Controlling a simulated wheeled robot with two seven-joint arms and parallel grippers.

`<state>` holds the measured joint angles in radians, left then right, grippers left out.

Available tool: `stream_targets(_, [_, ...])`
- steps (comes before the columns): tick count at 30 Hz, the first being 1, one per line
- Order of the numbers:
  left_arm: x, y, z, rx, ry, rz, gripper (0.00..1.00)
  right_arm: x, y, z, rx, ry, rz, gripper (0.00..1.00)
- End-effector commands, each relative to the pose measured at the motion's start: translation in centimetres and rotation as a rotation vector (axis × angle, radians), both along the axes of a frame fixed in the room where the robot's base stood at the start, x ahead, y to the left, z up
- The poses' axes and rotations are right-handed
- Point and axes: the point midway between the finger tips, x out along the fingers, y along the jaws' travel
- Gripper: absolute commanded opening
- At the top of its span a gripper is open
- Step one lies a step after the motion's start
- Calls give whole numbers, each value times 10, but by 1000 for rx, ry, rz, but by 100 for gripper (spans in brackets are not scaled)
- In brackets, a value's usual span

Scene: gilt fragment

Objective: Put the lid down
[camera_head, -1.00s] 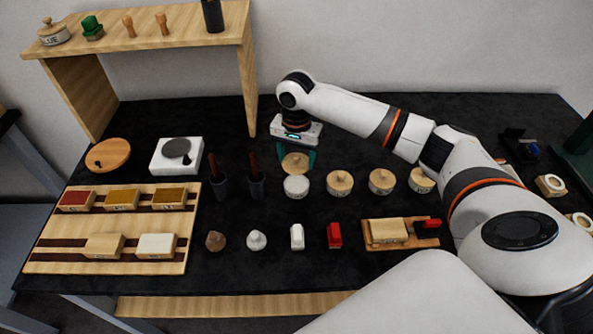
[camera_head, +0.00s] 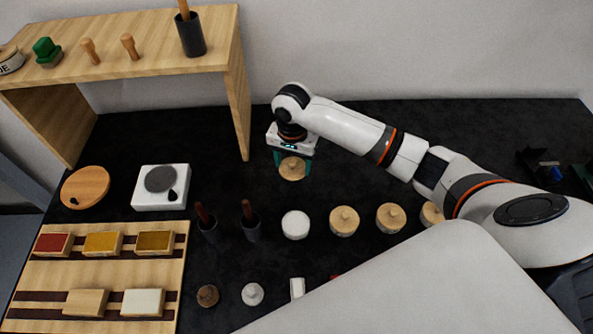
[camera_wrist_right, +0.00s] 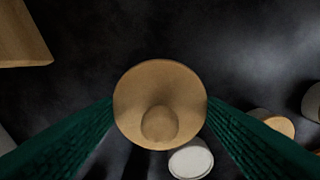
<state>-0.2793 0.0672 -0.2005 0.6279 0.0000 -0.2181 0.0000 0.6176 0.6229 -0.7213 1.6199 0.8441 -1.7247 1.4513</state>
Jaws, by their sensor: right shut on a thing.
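A round wooden lid with a knob (camera_head: 292,169) is held by my right gripper (camera_head: 294,163), whose green fingers are shut on its sides. In the right wrist view the lid (camera_wrist_right: 160,104) fills the space between the green fingers (camera_wrist_right: 160,108). The lid is over the dark table, behind an open white jar (camera_head: 295,225); I cannot tell how high it is. The jar also shows in the wrist view (camera_wrist_right: 190,161), just below the lid. My left gripper is not in view.
Lidded jars (camera_head: 344,221) stand right of the open jar. Two dark cups with wooden handles (camera_head: 250,226) stand to its left. A wooden shelf (camera_head: 150,58) rises at the back left. The dark table (camera_head: 230,179) is bare around the lid.

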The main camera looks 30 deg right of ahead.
Motion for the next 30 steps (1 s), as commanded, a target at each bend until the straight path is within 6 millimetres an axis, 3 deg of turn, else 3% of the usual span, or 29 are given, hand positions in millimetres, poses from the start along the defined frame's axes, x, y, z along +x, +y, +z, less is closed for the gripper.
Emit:
stream_targets(3, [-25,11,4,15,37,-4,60,-1,0,-22,0,4,0,42])
stream_targets(8, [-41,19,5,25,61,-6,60,0,0,-39,0,1,0,42])
stream_targets(12, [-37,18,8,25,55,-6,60,-1,0,-57,0,3,-1,42])
stream_targets(19, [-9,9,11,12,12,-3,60,0,0,-77,0,-1,1,42])
stream_targets(28, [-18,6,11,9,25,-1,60,0,0,-79,0,0,0,42])
stream_targets(29, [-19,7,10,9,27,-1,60,0,0,-79,0,0,0,67])
stream_targets(30, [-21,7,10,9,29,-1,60,0,0,-79,-1,-1,0,74])
